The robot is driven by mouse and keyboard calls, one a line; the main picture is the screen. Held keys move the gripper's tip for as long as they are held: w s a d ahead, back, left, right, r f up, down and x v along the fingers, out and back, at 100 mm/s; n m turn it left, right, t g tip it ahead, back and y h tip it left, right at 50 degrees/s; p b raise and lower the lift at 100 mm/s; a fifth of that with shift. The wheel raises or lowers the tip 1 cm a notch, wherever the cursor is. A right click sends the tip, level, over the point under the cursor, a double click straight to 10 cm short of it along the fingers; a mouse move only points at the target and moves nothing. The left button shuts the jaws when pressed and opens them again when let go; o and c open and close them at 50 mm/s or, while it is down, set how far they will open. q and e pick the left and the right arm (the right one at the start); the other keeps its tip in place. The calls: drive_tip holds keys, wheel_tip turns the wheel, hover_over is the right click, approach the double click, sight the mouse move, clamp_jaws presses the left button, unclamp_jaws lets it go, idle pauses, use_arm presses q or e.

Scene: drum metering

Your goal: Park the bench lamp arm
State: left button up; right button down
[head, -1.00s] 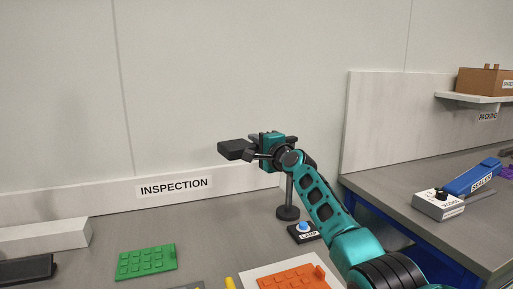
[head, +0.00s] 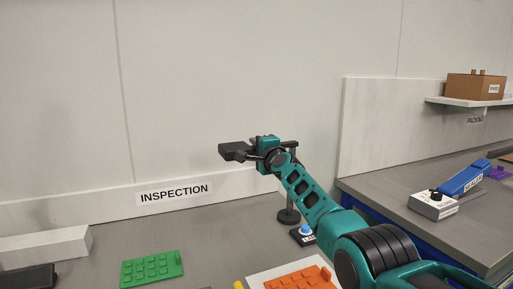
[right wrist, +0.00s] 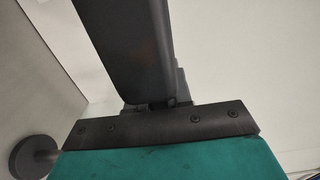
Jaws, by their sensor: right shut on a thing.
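The bench lamp has a round black base (head: 288,216) and a thin post standing on the grey bench. Its dark flat head (head: 235,151) sticks out to the left, high above the bench. My right gripper (head: 260,155) is at the lamp arm between head and post and is shut on it. The exact grip is hidden by my own gripper. In the right wrist view a dark bar (right wrist: 125,45), seemingly part of the lamp, rises from the dark gripper edge. The round lamp base (right wrist: 33,156) shows there at lower left. My left gripper is out of view.
A blue button box (head: 304,235) sits by the lamp base. A green studded plate (head: 152,268) and an orange one (head: 300,279) lie on the bench. A grey control box (head: 433,205) and blue sealer (head: 464,180) are on the right bench. Space around the lamp head looks clear.

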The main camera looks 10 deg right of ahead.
drive_tip(key=shift+r, duration=0.1)
drive_tip(key=c, duration=1.5)
unclamp_jaws()
drive_tip(key=o, duration=0.4)
drive_tip(key=shift+w, duration=0.1)
